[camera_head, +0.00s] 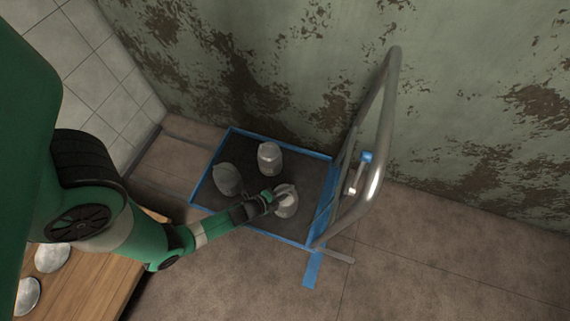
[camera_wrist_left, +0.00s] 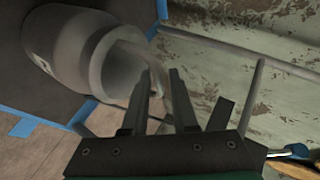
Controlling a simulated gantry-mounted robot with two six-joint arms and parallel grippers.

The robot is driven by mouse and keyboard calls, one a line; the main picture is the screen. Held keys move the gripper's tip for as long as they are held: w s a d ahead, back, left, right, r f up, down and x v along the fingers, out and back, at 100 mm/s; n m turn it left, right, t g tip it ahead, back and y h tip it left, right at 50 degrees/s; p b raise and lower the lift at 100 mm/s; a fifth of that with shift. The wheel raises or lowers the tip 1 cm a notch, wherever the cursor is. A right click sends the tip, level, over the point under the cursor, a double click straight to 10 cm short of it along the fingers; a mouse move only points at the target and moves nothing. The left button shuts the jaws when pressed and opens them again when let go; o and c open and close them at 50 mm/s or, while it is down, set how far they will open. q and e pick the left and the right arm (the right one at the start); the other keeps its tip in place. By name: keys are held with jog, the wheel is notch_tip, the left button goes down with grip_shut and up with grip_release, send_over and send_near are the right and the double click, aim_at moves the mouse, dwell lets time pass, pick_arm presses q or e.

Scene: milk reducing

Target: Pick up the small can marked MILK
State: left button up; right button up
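A grey metal can (camera_head: 287,206) stands on the dark bed of a blue-edged cart in the head view. In the left wrist view the same can (camera_wrist_left: 75,48) fills the upper left, with its wide mouth toward me and a small, unreadable label on its side. My left gripper (camera_head: 279,196) is at this can's top. In the wrist view the two fingers of my left gripper (camera_wrist_left: 161,75) are a little apart at the can's rim, and a pale strip of rim shows between them. Whether they touch it is unclear. My right gripper is not in view.
Two more grey cans, one at the back (camera_head: 269,158) and one at the left (camera_head: 227,179), stand on the cart (camera_head: 212,160). The cart's tall metal handle (camera_head: 384,130) rises at the right. Metal lids (camera_head: 52,257) lie on a wooden surface (camera_head: 85,290) at lower left.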

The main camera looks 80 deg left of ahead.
pick_arm(q)
jog(key=shift+s, duration=0.1)
grip_shut()
dwell(1.1)
